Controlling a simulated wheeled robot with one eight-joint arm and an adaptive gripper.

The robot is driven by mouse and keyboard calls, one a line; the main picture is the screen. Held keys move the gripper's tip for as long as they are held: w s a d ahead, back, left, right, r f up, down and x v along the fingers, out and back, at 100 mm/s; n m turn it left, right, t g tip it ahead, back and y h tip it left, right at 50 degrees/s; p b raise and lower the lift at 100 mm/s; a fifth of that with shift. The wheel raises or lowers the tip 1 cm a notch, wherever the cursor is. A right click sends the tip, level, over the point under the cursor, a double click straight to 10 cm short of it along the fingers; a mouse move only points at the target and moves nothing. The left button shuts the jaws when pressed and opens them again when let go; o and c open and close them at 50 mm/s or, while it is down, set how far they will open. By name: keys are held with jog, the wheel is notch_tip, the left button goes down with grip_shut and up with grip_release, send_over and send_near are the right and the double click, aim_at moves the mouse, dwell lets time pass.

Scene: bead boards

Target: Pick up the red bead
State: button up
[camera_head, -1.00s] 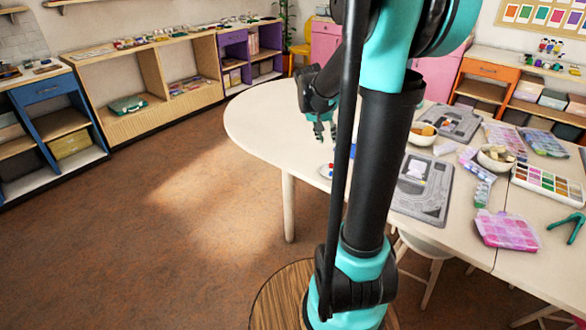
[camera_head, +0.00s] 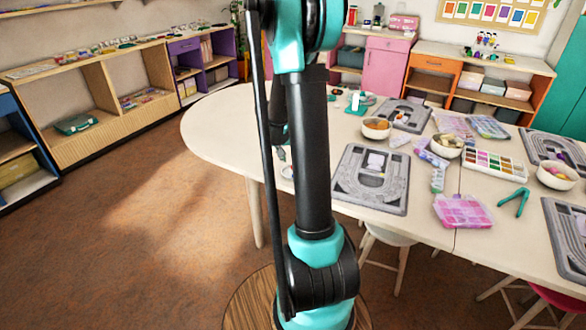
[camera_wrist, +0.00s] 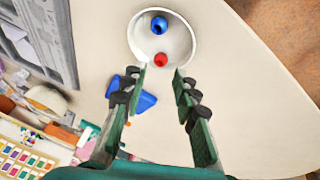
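The red bead (camera_wrist: 160,60) lies in a small round white dish (camera_wrist: 187,50) in the wrist view, beside a larger blue bead (camera_wrist: 159,24). My gripper (camera_wrist: 162,72) is open, with its two fingers apart and nothing between them. Its fingertips point at the dish, and the red bead shows just beyond the gap between them. I cannot tell the height of the fingertips above the dish.
A blue piece (camera_wrist: 143,101) lies on the table near the left finger. A grey bead board (camera_head: 372,205), a bowl (camera_head: 376,128) and a pink bead box (camera_head: 463,211) stand to the right. The table's left end (camera_head: 215,125) is clear.

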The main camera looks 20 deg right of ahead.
jog(key=shift+x, duration=2.65)
jog(key=shift+c, duration=0.3)
jog(key=c, duration=0.5)
